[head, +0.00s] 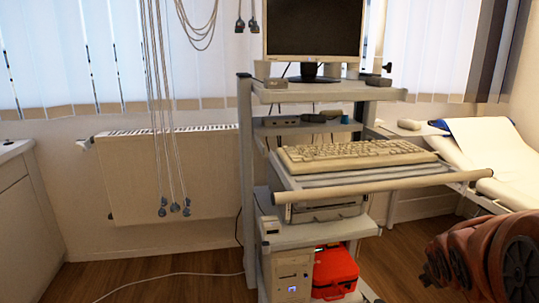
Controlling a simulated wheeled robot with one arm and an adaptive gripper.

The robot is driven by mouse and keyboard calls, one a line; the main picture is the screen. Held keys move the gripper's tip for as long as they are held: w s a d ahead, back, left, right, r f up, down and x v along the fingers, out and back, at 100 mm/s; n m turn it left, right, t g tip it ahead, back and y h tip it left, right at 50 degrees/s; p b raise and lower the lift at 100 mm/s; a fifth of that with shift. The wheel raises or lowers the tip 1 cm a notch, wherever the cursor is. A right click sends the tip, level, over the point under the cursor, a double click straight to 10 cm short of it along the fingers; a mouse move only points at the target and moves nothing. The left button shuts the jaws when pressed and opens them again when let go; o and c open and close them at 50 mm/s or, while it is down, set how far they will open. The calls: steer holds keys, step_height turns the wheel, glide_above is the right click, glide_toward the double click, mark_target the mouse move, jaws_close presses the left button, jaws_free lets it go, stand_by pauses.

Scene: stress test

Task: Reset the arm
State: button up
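A reddish-brown rounded form with dark round discs shows at the lower right edge, cut off by the frame. It may be part of my own arm, but I cannot tell. No gripper fingers show, so I cannot see whether my gripper is open or shut, or whether it holds anything.
A grey equipment cart (247,180) stands in the middle, with a monitor (314,28), a keyboard (355,155) and a red box (335,273). A radiator (170,178) is behind it. A padded bed (490,150) is at right. Wooden floor (190,270) shows at lower left, crossed by a white cable.

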steer(key=s+a+f+m+g+y+p, duration=0.1)
steer(key=s+a+f+g+y, duration=0.3)
steer(key=s+a, duration=0.7)
steer(key=s+a+f+m+g+y, duration=0.1)
steer(key=s+a+f+g, duration=0.2)
steer(key=s+a+g, duration=0.8)
steer(key=s+d+r+t+p, duration=0.1)
steer(key=r+t+p, duration=0.2)
steer(key=r+p, duration=0.8)
steer(key=s+d+r+t+p, duration=0.1)
steer(key=s+r+t+p, duration=0.1)
steer(key=r+p, duration=1)
steer(key=shift+s+r+t, duration=0.25)
steer(key=shift+r+t, duration=0.25)
steer(key=shift+r, duration=0.35)
